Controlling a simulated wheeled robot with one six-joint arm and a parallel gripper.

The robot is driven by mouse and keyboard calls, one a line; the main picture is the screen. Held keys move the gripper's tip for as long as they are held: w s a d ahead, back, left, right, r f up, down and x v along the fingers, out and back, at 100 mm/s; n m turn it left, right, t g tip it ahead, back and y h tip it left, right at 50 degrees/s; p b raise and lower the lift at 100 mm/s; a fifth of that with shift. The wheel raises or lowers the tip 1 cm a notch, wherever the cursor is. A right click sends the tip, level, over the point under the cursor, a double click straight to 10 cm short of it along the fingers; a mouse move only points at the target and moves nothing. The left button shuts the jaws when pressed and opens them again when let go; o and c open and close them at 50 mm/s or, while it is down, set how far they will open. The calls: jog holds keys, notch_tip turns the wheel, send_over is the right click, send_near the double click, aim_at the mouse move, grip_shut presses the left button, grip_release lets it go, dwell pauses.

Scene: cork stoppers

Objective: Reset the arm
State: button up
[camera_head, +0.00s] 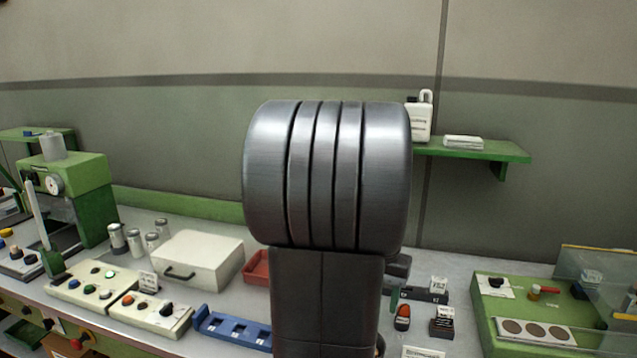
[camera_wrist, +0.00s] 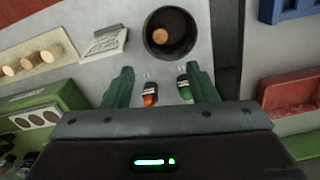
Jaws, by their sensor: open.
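My gripper (camera_wrist: 163,90) shows in the wrist view with its two green fingers spread apart and nothing between them. Beyond the fingertips, a dark round cup (camera_wrist: 174,51) stands on the grey bench with a cork stopper (camera_wrist: 160,36) inside it. Between and just past the fingers are an orange-tipped item (camera_wrist: 150,94) and a green-tipped item (camera_wrist: 184,86). In the head view my own arm fills the middle and hides the bench behind it; my gripper does not show there.
Several corks stand in a pale holder (camera_wrist: 35,58) at the wrist view's left. A red tray (camera_wrist: 292,92) lies at its right. The head view shows a white case (camera_head: 198,258), a blue rack (camera_head: 232,328), a green machine (camera_head: 75,190) and a green wall shelf (camera_head: 480,151).

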notch_tip(320, 180, down, 7)
jog(key=shift+f, duration=0.1)
jog(key=shift+r+p, duration=2.2)
jog(key=shift+r, duration=0.25)
